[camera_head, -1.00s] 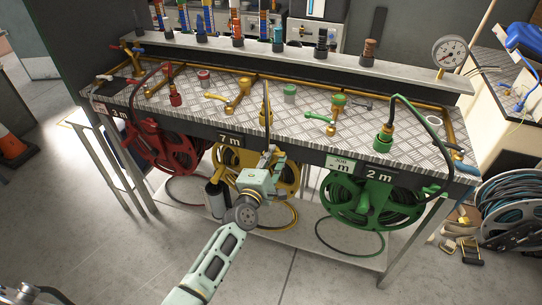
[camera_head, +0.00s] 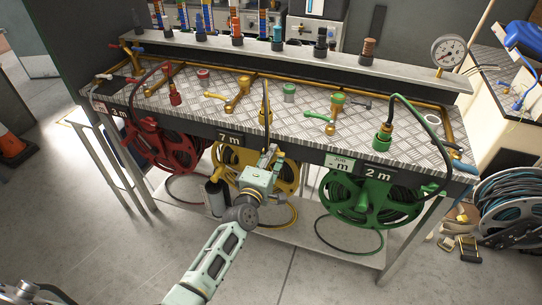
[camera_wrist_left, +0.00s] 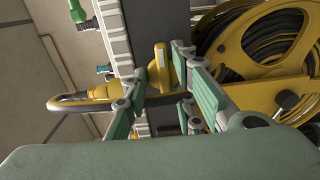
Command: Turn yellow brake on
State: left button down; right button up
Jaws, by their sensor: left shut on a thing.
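The yellow hose reel (camera_head: 231,158) hangs under the front edge of the bench, below the "7 m" label. My left gripper (camera_head: 269,152) is in front of its upper right part, at the bench edge. In the left wrist view a yellow knob-like part (camera_wrist_left: 159,68), apparently the yellow brake, lies between the fingers of my left gripper (camera_wrist_left: 162,88). The gripper is shut on it. The fingers partly hide this part, and its exact setting cannot be told. The yellow reel (camera_wrist_left: 281,42) fills the right of that view. My right gripper is not in view.
A red reel (camera_head: 160,147) hangs to the left and a green reel (camera_head: 372,200) to the right. The patterned bench top (camera_head: 190,97) carries pipes, valves and hose fittings. A yellow hose bend (camera_wrist_left: 72,103) arches near the fingers. The floor in front is open.

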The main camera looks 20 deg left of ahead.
pick_arm(q)
jog(key=c, duration=1.5)
grip_release()
jog(key=shift+r, duration=0.5)
jog(key=shift+c, duration=0.2)
jog(key=s, duration=1.1)
jog(key=shift+s+f, duration=0.3)
jog(key=shift+s, duration=0.05)
jog(key=shift+a, duration=0.1)
